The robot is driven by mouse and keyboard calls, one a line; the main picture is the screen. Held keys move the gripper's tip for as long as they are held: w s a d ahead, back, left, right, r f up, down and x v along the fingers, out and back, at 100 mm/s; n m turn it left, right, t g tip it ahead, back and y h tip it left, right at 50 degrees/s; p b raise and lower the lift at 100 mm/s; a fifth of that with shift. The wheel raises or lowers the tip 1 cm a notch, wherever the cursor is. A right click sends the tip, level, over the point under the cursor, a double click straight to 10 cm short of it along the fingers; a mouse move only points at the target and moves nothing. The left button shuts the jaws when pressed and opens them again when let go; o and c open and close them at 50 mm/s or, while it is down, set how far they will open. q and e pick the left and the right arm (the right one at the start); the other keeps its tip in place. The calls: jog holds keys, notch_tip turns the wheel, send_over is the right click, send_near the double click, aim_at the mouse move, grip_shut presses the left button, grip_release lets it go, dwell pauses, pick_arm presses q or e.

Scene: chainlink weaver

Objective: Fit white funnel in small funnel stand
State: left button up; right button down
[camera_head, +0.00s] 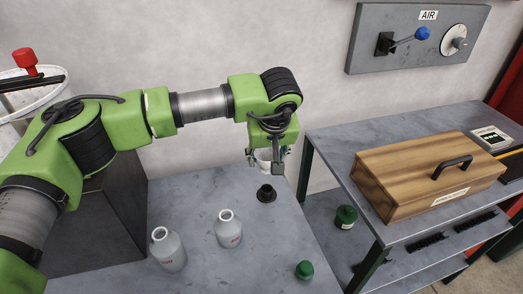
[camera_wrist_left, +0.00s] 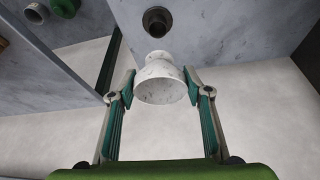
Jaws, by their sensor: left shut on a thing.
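The white funnel (camera_wrist_left: 160,82) is between the fingers of my left gripper (camera_wrist_left: 160,88), its wide mouth toward the camera. In the head view my left gripper (camera_head: 267,160) is shut on the funnel (camera_head: 263,156), which is mostly hidden behind the fingers. The small funnel stand (camera_head: 266,194) is a short dark cylinder on a flared base on the grey table. It also shows in the left wrist view (camera_wrist_left: 157,21), just beyond the funnel's narrow end. The funnel is held above the table, apart from the stand. My right gripper is not in view.
The wall is close behind the gripper.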

aim_at(268, 173)
pick_arm(q)
jog(key=shift+s+d+f, duration=0.15)
jog(key=shift+s+f, duration=0.05)
jog(key=shift+f, duration=0.2)
jog(key=shift+f+b, duration=0.35)
notch_tip(268, 173, down, 5)
jog(key=shift+r+b, duration=0.1)
jog(key=shift+b, duration=0.6)
jog(key=shift+f, duration=0.35)
jog(key=shift+f+b, duration=0.25)
jog(key=shift+b, duration=0.3)
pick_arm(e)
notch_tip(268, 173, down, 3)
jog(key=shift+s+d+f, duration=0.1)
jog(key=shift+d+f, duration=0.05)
